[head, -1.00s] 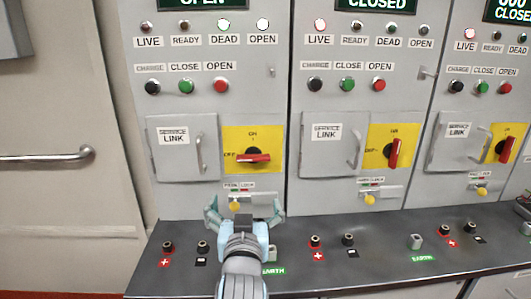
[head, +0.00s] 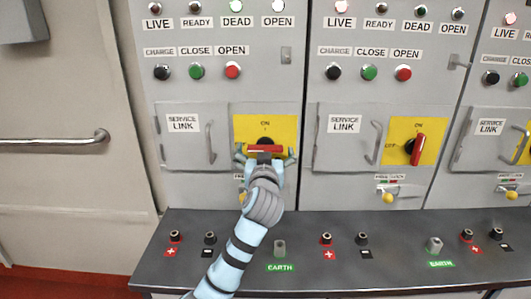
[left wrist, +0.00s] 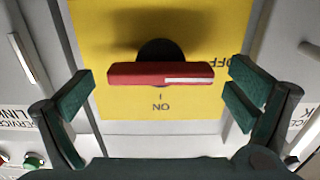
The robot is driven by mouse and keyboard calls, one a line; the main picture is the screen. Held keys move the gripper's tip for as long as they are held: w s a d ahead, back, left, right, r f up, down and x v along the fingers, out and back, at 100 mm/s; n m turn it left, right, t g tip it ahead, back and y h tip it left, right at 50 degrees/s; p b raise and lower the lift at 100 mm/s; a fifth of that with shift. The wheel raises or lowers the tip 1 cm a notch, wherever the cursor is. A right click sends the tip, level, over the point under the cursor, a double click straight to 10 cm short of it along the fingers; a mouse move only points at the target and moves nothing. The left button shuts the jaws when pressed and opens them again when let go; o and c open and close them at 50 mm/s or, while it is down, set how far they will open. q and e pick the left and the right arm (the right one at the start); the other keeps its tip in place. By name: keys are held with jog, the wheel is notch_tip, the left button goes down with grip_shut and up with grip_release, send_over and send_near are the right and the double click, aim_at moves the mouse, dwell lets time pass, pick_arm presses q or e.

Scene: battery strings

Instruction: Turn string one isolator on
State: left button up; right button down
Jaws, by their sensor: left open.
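The first cabinet's isolator has a red handle (head: 266,149) on a yellow plate (head: 250,122). The handle lies level, in line with the OFF side, and ON is marked at the top. In the left wrist view the red handle (left wrist: 140,75) and yellow plate (left wrist: 110,20) appear upside down. My left gripper (head: 265,155) is open in front of the handle. In the left wrist view its fingers (left wrist: 160,92) stand apart, one beyond each end of the handle, and do not visibly touch it. The right gripper is not in view.
A service link door (head: 187,150) with a handle is left of the isolator. The second cabinet's isolator handle (head: 417,149) stands near upright. A dark shelf (head: 300,275) with terminals and earth posts runs below. A wall rail (head: 50,141) is at left.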

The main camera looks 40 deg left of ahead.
pick_arm(q)
jog(key=shift+s+r, duration=0.1)
jog(key=shift+s, duration=0.05)
jog(key=c, duration=1.2)
jog(key=shift+o, duration=0.2)
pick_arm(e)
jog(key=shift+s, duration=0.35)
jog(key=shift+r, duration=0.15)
